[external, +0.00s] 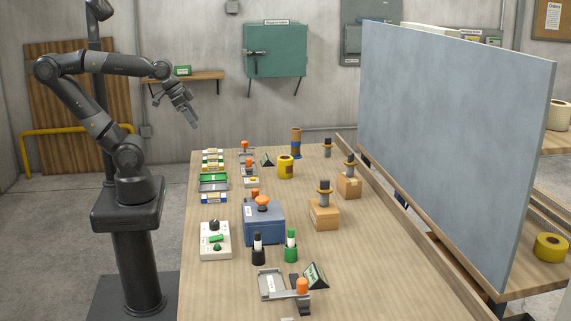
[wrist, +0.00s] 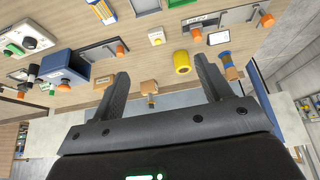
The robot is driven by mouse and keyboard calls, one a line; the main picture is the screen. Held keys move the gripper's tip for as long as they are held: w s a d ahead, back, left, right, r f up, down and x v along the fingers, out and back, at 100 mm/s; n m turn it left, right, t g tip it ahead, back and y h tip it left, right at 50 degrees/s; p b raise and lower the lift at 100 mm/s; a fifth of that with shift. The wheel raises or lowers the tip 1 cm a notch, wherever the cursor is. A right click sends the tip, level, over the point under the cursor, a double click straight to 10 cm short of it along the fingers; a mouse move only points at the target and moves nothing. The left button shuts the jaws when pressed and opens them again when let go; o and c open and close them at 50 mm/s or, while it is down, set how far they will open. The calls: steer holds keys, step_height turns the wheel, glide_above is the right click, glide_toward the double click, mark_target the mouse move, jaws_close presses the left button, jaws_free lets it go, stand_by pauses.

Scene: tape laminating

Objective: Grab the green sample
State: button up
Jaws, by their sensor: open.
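Several green things stand in the external view, and I cannot tell for certain which is the green sample. A white control box (external: 215,241) carries green parts. A small green box (external: 182,71) sits on the wall shelf. My gripper (external: 192,122) is open and empty, raised in the air left of the table's far end. In the wrist view its two fingers (wrist: 163,68) are spread apart.
The table (external: 370,290) also holds a blue box (external: 264,225), a yellow tape roll (external: 286,168), wooden blocks with dark-topped stamps (external: 324,213) and grey tape devices with orange knobs (external: 285,287). A large grey panel (external: 450,130) stands along the right side. Its middle front right is clear.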

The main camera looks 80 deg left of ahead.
steer(key=shift+c, duration=0.9)
steer(key=g, duration=0.6)
glide_above(205, 158)
steer(key=a, duration=0.1)
step_height(205, 158, down, 13)
steer(key=f, duration=0.5)
steer(key=shift+s+a, duration=0.2)
steer(key=shift+w+d+f, duration=0.1)
steer(key=shift+w+f, duration=0.05)
steer(key=shift+f, duration=1.35)
steer(key=shift+w+d+f, duration=0.1)
steer(key=shift+f, duration=1.35)
